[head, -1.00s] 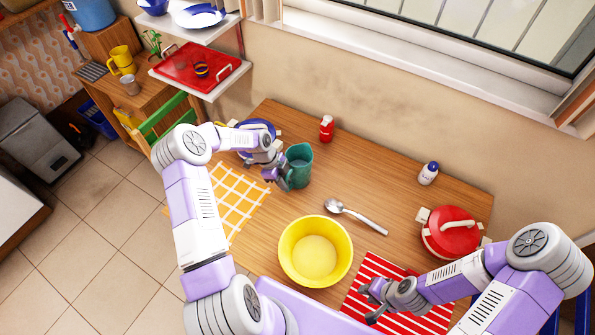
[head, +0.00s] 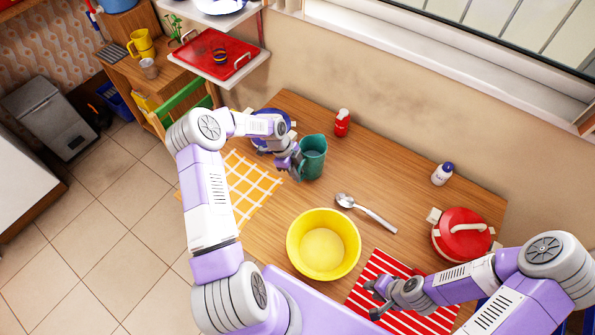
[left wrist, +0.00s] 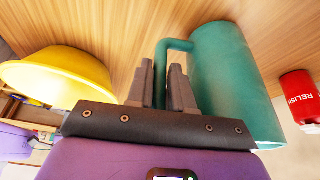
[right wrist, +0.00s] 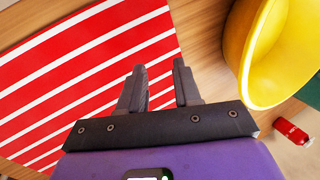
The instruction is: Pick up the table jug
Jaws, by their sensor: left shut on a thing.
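The teal table jug (head: 313,157) appears upright near the back left of the table in the head view, and large in the left wrist view (left wrist: 232,85). My left gripper (head: 293,162) is at its left side, shut on the jug's handle. In the left wrist view the handle (left wrist: 172,46) runs between the two dark fingers (left wrist: 163,80). I cannot tell whether the jug's base touches the table. My right gripper (head: 376,297) is open and empty above the red striped mat (right wrist: 70,75).
A yellow bowl (head: 323,243) stands in front of the jug. A spoon (head: 367,213), a red relish bottle (head: 342,123), a white bottle (head: 442,174) and a red lidded pot (head: 462,235) are on the table.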

